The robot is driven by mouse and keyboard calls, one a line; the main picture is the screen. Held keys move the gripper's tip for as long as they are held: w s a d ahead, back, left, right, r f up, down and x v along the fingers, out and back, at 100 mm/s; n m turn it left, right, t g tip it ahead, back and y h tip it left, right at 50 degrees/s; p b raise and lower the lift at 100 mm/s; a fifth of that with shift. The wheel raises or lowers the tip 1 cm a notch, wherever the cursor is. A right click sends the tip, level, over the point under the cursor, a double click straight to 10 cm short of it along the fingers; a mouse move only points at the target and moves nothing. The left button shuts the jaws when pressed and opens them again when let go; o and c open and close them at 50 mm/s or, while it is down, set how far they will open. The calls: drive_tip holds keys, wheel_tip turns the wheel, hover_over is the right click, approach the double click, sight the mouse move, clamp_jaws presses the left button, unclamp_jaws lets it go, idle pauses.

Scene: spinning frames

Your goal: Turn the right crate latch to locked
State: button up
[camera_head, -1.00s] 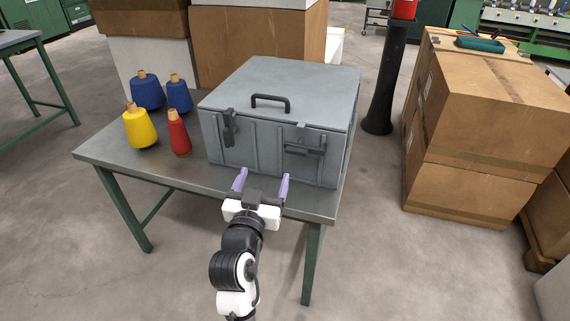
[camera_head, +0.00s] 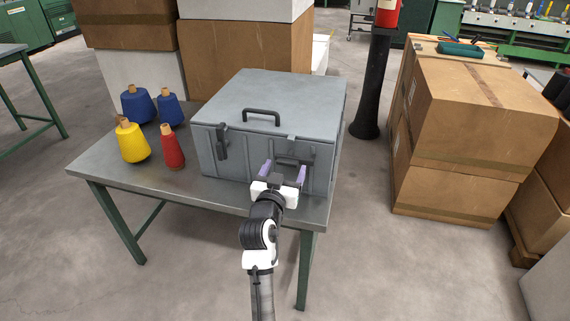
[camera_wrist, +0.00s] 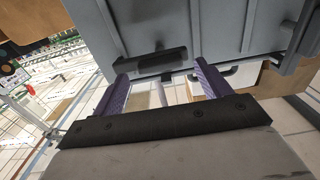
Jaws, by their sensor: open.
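The grey crate (camera_head: 270,98) stands shut on the table, with a black handle (camera_head: 262,113) on its lid. The right crate latch (camera_head: 293,160) is a dark bar lying roughly level across the upper right front, partly hidden by my gripper. It also shows in the wrist view (camera_wrist: 152,62). The left latch (camera_head: 222,142) hangs upright. My gripper (camera_head: 283,171) is open, its two purple fingers pointing at the crate front by the right latch. In the wrist view the fingers (camera_wrist: 160,72) stand to either side of the latch; I cannot tell whether they touch it.
The metal table (camera_head: 110,170) has a yellow spool (camera_head: 132,144), a red spool (camera_head: 172,150) and two blue spools (camera_head: 138,105) left of the crate. Cardboard boxes (camera_head: 240,60) stand behind. A black post (camera_head: 370,90) and stacked boxes (camera_head: 470,120) stand to the right.

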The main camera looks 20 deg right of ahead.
drive_tip(key=shift+x, duration=0.75)
drive_tip(key=c, duration=1.4)
